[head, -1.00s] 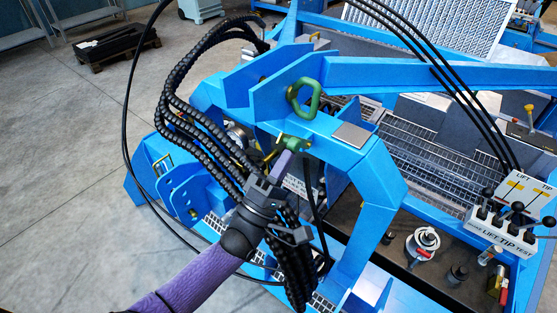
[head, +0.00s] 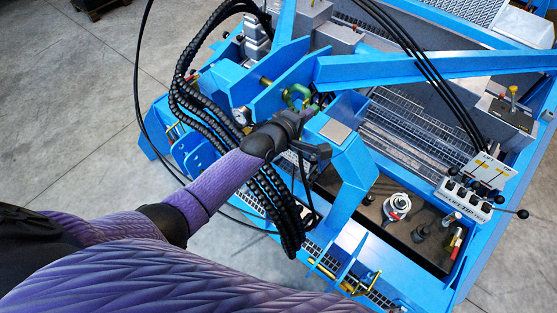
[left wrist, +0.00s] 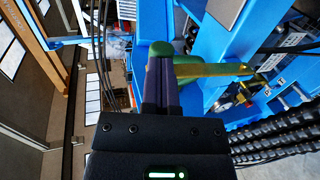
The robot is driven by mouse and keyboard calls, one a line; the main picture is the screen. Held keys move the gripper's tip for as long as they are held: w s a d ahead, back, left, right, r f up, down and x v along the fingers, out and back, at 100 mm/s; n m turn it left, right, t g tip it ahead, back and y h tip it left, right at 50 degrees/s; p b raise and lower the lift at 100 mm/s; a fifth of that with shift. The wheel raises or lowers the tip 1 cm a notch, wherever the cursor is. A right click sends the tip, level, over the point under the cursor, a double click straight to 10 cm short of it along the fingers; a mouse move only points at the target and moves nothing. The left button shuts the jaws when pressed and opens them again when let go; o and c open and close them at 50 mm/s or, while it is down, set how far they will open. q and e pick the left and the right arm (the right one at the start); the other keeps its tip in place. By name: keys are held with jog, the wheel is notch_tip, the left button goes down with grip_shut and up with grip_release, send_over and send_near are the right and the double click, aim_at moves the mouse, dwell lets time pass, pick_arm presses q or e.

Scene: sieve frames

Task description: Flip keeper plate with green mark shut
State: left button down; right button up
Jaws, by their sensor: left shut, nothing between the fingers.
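In the left wrist view a flat brass-yellow bar (left wrist: 215,70), which may be the keeper plate, runs right from behind my fingertips. A rounded green part (left wrist: 188,64) sits beside the tips. I cannot tell whether that is the green mark. My left gripper (left wrist: 161,68) is shut with nothing between its fingers, its tips close against the green part and the bar; contact is unclear. In the head view my left gripper (head: 303,113) reaches the blue frame below a green shackle (head: 299,97), and its wrist hides the plate. My right gripper is not in view.
Black corrugated hoses (head: 190,95) hang close to my left arm. A blue beam (head: 430,66) crosses on the right, and a blue arm with a grey pad (head: 334,131) stands beside the gripper. A lever panel (head: 468,200) is at the right. Open floor lies at left.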

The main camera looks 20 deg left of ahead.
aim_at(316, 106)
pick_arm(q)
jog(key=w+g, duration=0.1)
jog(key=w+d+g, duration=0.1)
jog(key=w+g+y, duration=0.1)
jog(key=shift+w+d, duration=0.25)
jog(key=shift+w, duration=0.1)
jog(key=shift+w+d+f+b, duration=0.15)
jog(key=shift+w+d+b, duration=0.1)
jog(key=shift+w+b, duration=0.35)
jog(key=shift+w+d+f+b, duration=0.15)
jog(key=shift+w+d+b, duration=0.05)
jog(key=shift+w+b, duration=0.4)
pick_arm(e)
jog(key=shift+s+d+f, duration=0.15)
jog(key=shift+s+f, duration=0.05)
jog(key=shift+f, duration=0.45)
